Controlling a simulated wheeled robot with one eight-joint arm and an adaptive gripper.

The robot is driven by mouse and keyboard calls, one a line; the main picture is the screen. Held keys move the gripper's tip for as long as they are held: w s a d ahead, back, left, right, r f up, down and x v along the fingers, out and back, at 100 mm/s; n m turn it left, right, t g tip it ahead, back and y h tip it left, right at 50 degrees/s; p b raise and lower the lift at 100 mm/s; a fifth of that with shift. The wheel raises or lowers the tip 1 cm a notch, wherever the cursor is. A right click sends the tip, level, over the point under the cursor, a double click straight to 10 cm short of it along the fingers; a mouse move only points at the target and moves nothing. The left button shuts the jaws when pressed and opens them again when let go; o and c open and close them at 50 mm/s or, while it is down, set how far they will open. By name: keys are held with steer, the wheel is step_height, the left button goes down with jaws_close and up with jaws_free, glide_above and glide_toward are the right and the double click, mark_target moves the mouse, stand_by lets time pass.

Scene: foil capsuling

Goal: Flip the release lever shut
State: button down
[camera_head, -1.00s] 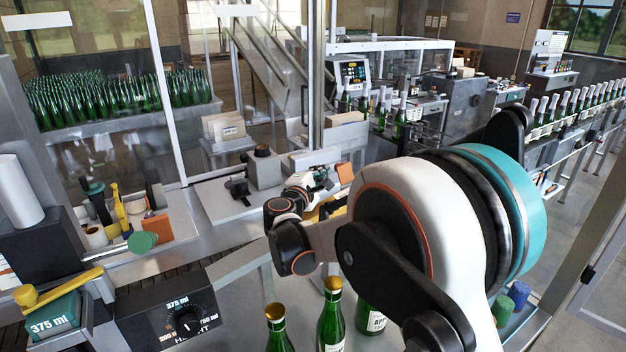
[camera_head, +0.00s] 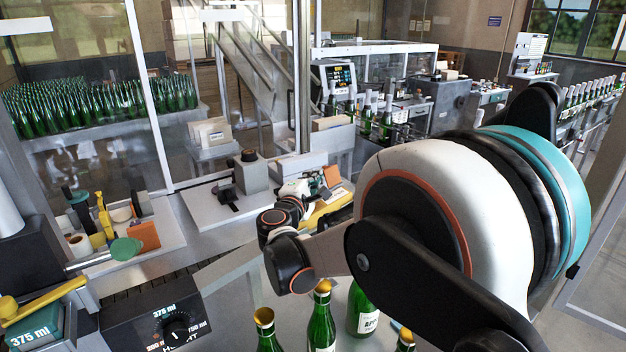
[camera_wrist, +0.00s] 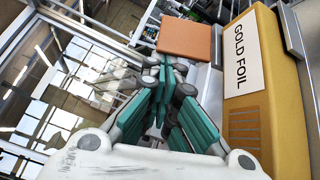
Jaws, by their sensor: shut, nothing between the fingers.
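A yellow lever (camera_head: 45,299) with a round knob lies across the top of a green "375 ml" block (camera_head: 37,327) at lower left in the head view. A rod with a green knob (camera_head: 124,249) shows above it. I cannot tell for certain which one is the release lever. My gripper (camera_wrist: 170,105) is shut and empty, its teal fingers together in the wrist view. In the head view my gripper's body (camera_head: 300,188) is in the middle, well to the right of both levers. It is beside the yellow "GOLD FOIL" box (camera_wrist: 262,90). The fingertips are small and partly hidden there.
A black height dial box (camera_head: 150,318) stands at lower left. Several green bottles with gold tops (camera_head: 322,325) stand at front below my arm. An orange block (camera_wrist: 186,37) is ahead of the fingers. A tool tray (camera_head: 165,239) lies at left, and a grey block (camera_head: 250,175) stands behind.

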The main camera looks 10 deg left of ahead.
mark_target(325, 175)
steer(key=shift+d+m+t+b, duration=0.1)
steer(key=shift+m+t+b, duration=0.2)
steer(key=shift+b, duration=0.1)
steer(key=b, duration=0.1)
steer(key=s+d+m+t+b, duration=0.1)
steer(key=b, duration=0.1)
steer(key=shift+s+d+r, duration=0.2)
steer(key=shift+s, duration=0.1)
steer(key=shift+s+d+f+b, duration=0.1)
steer(key=shift+s+d+b, duration=0.3)
steer(key=shift+d+b, duration=0.25)
steer(key=shift+s+d+f+b, duration=0.5)
steer(key=shift+d+f+b, duration=0.1)
steer(key=shift+b, duration=0.4)
steer(key=shift+s+d+f, duration=0.1)
steer(key=shift+d, duration=0.05)
steer(key=shift+s, duration=0.1)
steer(key=s+f, duration=0.1)
steer(key=s, duration=0.6)
